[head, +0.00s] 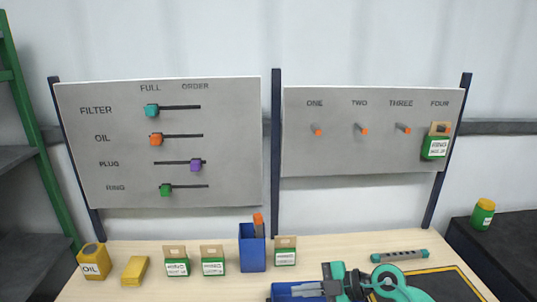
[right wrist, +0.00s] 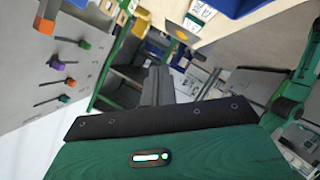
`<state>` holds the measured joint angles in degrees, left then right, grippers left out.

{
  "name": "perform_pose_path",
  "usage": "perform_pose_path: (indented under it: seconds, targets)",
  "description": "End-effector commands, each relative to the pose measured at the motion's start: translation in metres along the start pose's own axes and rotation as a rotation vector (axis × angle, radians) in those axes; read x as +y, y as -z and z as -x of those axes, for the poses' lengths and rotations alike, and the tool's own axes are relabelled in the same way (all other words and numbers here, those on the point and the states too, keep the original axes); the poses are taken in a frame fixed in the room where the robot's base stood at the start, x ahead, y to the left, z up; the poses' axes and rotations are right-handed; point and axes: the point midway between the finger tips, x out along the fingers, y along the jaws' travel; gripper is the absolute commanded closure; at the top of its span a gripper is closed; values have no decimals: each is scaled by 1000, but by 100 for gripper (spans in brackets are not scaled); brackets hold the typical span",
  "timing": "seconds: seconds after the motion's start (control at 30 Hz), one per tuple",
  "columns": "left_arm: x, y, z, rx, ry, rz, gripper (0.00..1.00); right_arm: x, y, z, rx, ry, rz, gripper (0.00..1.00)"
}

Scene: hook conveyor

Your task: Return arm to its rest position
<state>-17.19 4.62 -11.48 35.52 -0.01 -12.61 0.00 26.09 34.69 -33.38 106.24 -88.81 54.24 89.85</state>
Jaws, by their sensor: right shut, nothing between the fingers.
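My right gripper (head: 297,289) is low at the front of the table, pointing left in the head view, over or in front of a blue bin (head: 280,292). Its grey fingers are shut with nothing between them. In the right wrist view, the closed fingers (right wrist: 157,85) point away from the camera, free of any object. My left gripper is in neither view. A green packet (head: 436,147) hangs at hook FOUR on the right board. Hooks ONE (head: 318,130), TWO (head: 362,129) and THREE (head: 403,128) are bare.
The left board (head: 230,150) carries four-row sliders. On the table (head: 210,287) stand a yellow OIL can (head: 91,262), a yellow block (head: 135,271), several green packets (head: 176,262), a tall blue holder (head: 250,251) and a grey-teal tool (head: 399,256). A dark yellow-edged mat (head: 440,284) lies at right.

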Motion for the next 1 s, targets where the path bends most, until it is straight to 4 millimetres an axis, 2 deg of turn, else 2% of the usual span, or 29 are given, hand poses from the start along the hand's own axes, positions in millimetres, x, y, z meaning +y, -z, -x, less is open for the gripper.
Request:
perform_pose_path:
  seconds: [0.03, 0.1, 0.2, 0.27, 0.4, 0.57, 0.67, 0.77, 0.87, 1.0]
  targets:
    - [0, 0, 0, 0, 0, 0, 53, 3, 18, -6, 74, -96, 0, 100]
    - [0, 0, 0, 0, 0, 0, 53, 14, 39, -6, 154, -242, -2, 100]
    - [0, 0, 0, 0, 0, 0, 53, 30, 59, 3, 228, -459, -30, 100]
    - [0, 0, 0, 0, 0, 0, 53, 38, 66, 12, 249, -590, -61, 100]
    - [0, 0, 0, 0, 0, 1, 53, 49, 63, 43, 227, -880, -173, 100]
    - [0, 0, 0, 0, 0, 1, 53, 40, 35, 81, 88, -1151, -359, 100]
    - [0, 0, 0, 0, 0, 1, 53, 20, 10, 102, -49, -1268, -501, 100]
    - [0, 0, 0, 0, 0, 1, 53, -13, -16, 118, -216, -1335, -658, 100]
    - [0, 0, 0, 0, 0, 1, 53, -57, -38, 129, -401, -1343, -823, 100]
    - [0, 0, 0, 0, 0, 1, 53, -131, -56, 136, -664, -1252, -1052, 100]
